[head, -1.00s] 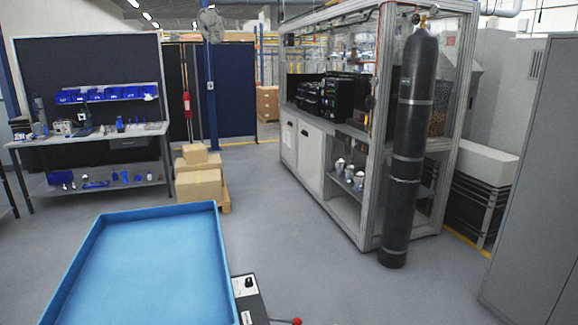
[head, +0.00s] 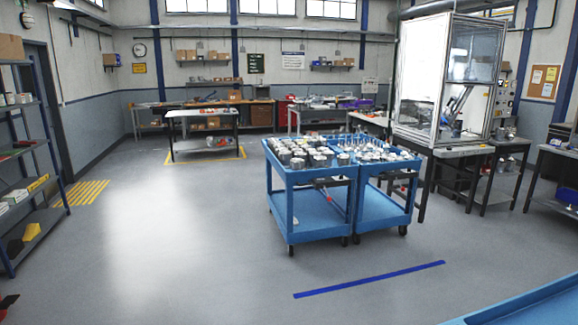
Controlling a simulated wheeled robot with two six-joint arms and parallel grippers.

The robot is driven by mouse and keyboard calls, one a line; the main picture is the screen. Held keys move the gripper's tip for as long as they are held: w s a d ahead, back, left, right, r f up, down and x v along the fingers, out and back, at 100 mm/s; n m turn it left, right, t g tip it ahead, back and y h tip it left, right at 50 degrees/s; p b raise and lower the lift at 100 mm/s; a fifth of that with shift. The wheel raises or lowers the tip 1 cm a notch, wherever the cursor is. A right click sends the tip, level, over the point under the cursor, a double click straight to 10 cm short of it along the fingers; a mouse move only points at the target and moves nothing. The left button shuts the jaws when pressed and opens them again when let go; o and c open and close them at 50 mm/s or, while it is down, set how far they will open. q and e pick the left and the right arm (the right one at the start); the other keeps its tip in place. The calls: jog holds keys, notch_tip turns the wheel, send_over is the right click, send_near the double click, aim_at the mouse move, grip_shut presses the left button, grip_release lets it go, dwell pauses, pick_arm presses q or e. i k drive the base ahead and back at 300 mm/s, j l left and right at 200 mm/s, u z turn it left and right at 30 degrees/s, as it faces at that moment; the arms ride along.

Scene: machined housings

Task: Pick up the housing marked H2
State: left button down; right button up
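Many small silver and white machined parts (head: 305,152) stand on top of two blue carts placed side by side. They are too small and far away for me to read any marking, so I cannot tell which one is H2. The left cart (head: 308,177) and the right cart (head: 385,213) stand on the floor right of the middle of the head view. Neither of my grippers shows in the head view.
A blue tray edge (head: 530,305) shows at the lower right. A blue tape line (head: 370,279) lies on the floor before the carts. Shelving (head: 35,180) stands at the left and a glass-sided enclosure (head: 440,80) behind the carts. The floor at centre left (head: 170,240) is clear.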

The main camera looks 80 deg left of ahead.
aim_at(342, 160)
jog(key=j+u, duration=0.15)
jog(key=u, duration=0.7)
jog(key=i+j+u, duration=0.15)
jog(key=j+u, duration=0.15)
jog(key=j, duration=0.15)
jog(key=i+j+u, duration=0.15)
jog(key=j+u, duration=0.15)
jog(key=j, duration=0.15)
jog(key=i+j+u, duration=0.25)
jog(key=j, duration=0.15)
jog(key=i+j+u, duration=0.65)
jog(key=i, duration=0.35)
jog(key=i+j+u, duration=0.15)
jog(key=i, duration=0.25)
jog(key=i+l, duration=0.1)
jog(key=i, duration=0.45)
jog(key=i+l, duration=0.1)
jog(key=i, duration=0.4)
jog(key=i+l+u, duration=0.3)
jog(key=l, duration=0.35)
jog(key=i+l+u, duration=0.15)
jog(key=l, duration=0.25)
jog(key=i+l+u, duration=0.15)
jog(key=l, duration=0.2)
jog(key=i+l+u, duration=0.15)
jog(key=l, duration=0.25)
jog(key=l+u, duration=0.1)
jog(key=l, duration=0.55)
